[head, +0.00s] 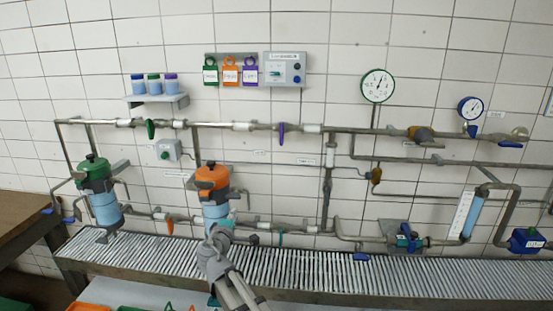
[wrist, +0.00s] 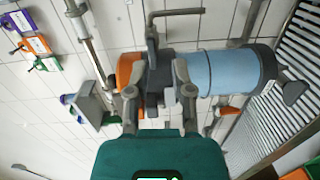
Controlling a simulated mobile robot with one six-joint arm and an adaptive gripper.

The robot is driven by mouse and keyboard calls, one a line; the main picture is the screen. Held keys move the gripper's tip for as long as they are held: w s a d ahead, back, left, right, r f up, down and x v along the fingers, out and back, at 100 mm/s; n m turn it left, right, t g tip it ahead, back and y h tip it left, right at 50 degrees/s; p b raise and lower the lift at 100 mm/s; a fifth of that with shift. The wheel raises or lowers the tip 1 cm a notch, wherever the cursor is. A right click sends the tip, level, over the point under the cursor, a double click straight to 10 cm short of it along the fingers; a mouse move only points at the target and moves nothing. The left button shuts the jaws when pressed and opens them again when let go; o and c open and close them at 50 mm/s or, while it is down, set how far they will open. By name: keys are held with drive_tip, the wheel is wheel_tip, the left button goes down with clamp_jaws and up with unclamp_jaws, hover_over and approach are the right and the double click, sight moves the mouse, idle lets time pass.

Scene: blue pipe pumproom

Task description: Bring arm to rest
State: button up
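My arm reaches up from the bottom of the head view, and my gripper (head: 221,228) is in front of the lower part of the orange-topped filter (head: 212,180). In the wrist view my gripper (wrist: 158,92) has its two fingers spread apart. Between and beyond the fingers is the filter's dark grey fitting, with its orange cap (wrist: 130,72) to the left and its blue bowl (wrist: 222,72) to the right. I see nothing clearly gripped. Whether a finger touches the filter I cannot tell.
A green-topped filter (head: 94,175) stands to the left. Grey pipes with valves run along the tiled wall. A slatted bench (head: 320,275) lies below. Three small jars stand on a shelf (head: 165,102). Tags hang beside a control box (head: 285,69). A wooden table (head: 25,215) is at left.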

drive_tip(key=s+d+f+m+g+h, duration=0.1)
drive_tip(key=d+f+m+g, duration=0.25)
drive_tip(key=d, duration=0.55)
drive_tip(key=s+d+f+m+g+h, duration=0.1)
drive_tip(key=d+f+m+g+h, duration=0.2)
drive_tip(key=d, duration=0.6)
drive_tip(key=s+d+f+m+g, duration=0.2)
drive_tip(key=d+f+m+g, duration=0.15)
drive_tip(key=d, duration=0.45)
drive_tip(key=s+d+f+m+g+y, duration=0.3)
drive_tip(key=s+d, duration=0.2)
drive_tip(key=s, duration=0.2)
drive_tip(key=s+d+f+m+g+y, duration=0.2)
drive_tip(key=s+d+f+m+g, duration=0.1)
drive_tip(key=s+d, duration=0.3)
drive_tip(key=shift+s+f+m+g+y, duration=0.35)
drive_tip(key=shift+s+f+g, duration=0.4)
drive_tip(key=shift+s, duration=0.3)
